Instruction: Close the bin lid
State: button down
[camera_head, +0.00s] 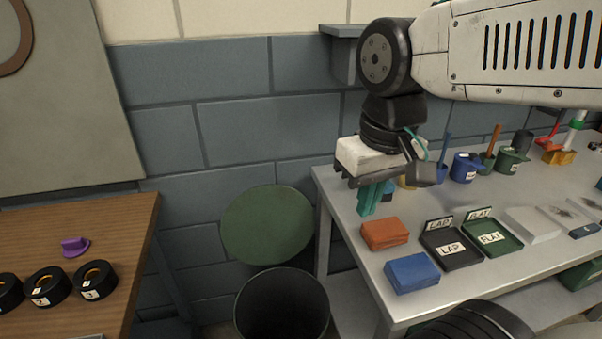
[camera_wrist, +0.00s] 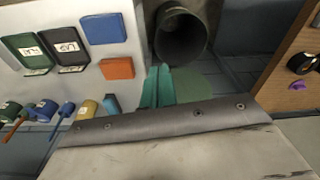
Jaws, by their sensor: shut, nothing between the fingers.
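The bin (camera_head: 282,305) is a dark round bin on the floor between the two tables, with its mouth open. Its round green lid (camera_head: 267,224) stands raised behind it, near the blue block wall. In the wrist view the bin (camera_wrist: 181,36) is at the top centre, and the lid (camera_wrist: 192,86) lies below it, partly hidden by my fingers. My gripper (camera_head: 371,198) has green fingers pointing down, over the left edge of the grey table, to the right of the lid and apart from it. The fingers (camera_wrist: 158,84) are shut and empty.
The grey table (camera_head: 347,211) holds an orange block (camera_head: 384,233), a blue block (camera_head: 411,273), LAP and FLAT trays (camera_head: 449,249) and several cups. A wooden table (camera_head: 105,217) at left holds black rings and a purple piece (camera_head: 75,246). A wall shelf (camera_head: 343,31) is behind my arm.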

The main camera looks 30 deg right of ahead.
jog(key=w+d+r+m+g, duration=0.1)
jog(key=w+d+m, duration=0.15)
jog(key=w, duration=2.35)
jog(key=w+d+f+m, duration=0.1)
jog(key=w+d+f, duration=0.1)
jog(key=w+f, duration=0.55)
jog(key=w+d+f+m, duration=0.15)
jog(key=w+f, duration=0.35)
jog(key=w, duration=0.6)
jog(key=s+a+f+n, duration=0.1)
jog(key=s+f, duration=0.3)
jog(key=f, duration=0.6)
jog(key=shift+a+f+y, duration=0.2)
jog(key=shift+a+y, duration=0.1)
jog(key=shift+a, duration=0.1)
jog(key=shift+s, duration=0.1)
